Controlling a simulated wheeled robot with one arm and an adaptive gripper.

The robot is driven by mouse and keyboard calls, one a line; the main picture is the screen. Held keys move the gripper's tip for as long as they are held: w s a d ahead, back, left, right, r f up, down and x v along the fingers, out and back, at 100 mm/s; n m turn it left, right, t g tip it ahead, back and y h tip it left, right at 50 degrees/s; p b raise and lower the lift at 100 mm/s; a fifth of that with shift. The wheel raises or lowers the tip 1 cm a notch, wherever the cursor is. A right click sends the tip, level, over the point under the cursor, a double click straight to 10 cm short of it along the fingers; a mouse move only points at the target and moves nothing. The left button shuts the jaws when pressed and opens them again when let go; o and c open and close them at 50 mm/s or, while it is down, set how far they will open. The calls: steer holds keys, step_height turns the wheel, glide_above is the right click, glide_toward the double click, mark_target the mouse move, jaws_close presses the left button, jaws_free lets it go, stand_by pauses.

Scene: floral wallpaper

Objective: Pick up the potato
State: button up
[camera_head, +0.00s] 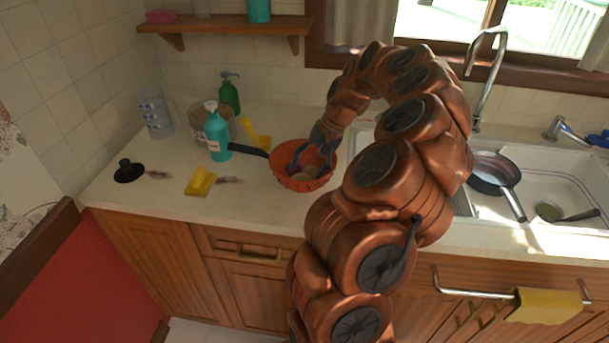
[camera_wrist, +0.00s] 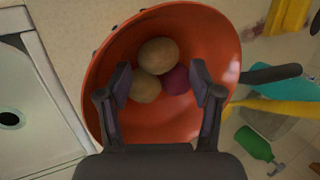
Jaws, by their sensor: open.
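An orange bowl-shaped vessel (camera_head: 290,181) stands on the counter left of the sink; it also shows in the wrist view (camera_wrist: 110,65). Inside it are two tan, rounded potato-like items, one toward the top (camera_wrist: 158,53) and one lower left (camera_wrist: 145,87). A purple round item (camera_wrist: 176,80) lies beside them. My gripper (camera_wrist: 162,82) is open and empty, with its fingers over the vessel, one on each side of the lower tan item and the purple one. In the head view my gripper (camera_head: 318,155) reaches into the vessel and partly hides its contents.
A dark handle (camera_head: 250,151) sticks out left of the vessel. Close by are a teal bottle (camera_head: 216,138), a yellow sponge-like item (camera_head: 200,182) and a black-knobbed lid (camera_head: 128,171). The sink holds a pan (camera_head: 495,173). The counter's front strip is mostly clear.

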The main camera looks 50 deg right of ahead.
mark_target(303, 175)
steer(key=shift+p+x, duration=0.65)
steer(key=shift+x, duration=1.35)
steer(key=shift+c, duration=0.2)
steer(key=c, duration=0.9)
